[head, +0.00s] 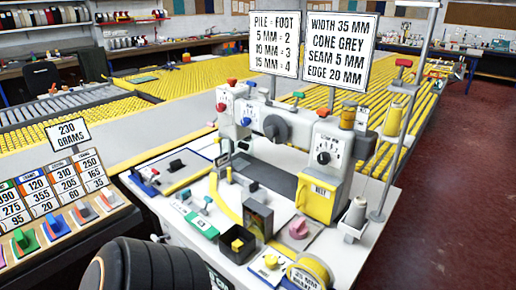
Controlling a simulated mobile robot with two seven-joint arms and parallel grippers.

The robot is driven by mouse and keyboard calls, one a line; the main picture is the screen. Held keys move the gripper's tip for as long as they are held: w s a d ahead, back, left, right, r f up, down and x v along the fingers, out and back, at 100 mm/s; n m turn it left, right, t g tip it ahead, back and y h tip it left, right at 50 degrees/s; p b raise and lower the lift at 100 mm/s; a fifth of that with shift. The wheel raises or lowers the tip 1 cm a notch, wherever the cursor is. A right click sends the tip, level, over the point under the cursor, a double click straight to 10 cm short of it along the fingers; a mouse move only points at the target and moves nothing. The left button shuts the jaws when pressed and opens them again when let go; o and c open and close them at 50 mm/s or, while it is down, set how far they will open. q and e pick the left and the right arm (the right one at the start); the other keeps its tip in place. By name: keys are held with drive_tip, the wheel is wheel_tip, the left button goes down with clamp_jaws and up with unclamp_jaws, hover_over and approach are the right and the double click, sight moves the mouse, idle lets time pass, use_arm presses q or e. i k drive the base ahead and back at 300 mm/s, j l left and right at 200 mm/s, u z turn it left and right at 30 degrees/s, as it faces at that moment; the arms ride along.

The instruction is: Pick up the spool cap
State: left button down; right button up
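I cannot tell for certain which piece is the spool cap. A pink round knob-like piece (299,228) sits on a grey plate on the white machine table (231,268), in front of the sewing machine (290,135). A yellow spool (318,268) with a lettered label on its side is at the table's front edge, cut off by the bottom of the head view. A grey thread cone (356,213) stands upright to the right of the pink piece.
A black open box (237,243) and a dark block (258,218) stand left of the pink piece. A metal pole (398,160) rises at the table's right side. Signs (337,50) stand above the machine. A price board (55,195) is at left. Red floor (450,190) is clear at right.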

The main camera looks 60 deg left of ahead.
sight(298, 230)
drive_tip(key=i+u, duration=0.1)
drive_tip(key=u, duration=0.4)
drive_tip(key=l+u, duration=0.15)
drive_tip(key=u, duration=0.3)
drive_tip(key=i+l+u, duration=0.1)
drive_tip(key=u, duration=0.4)
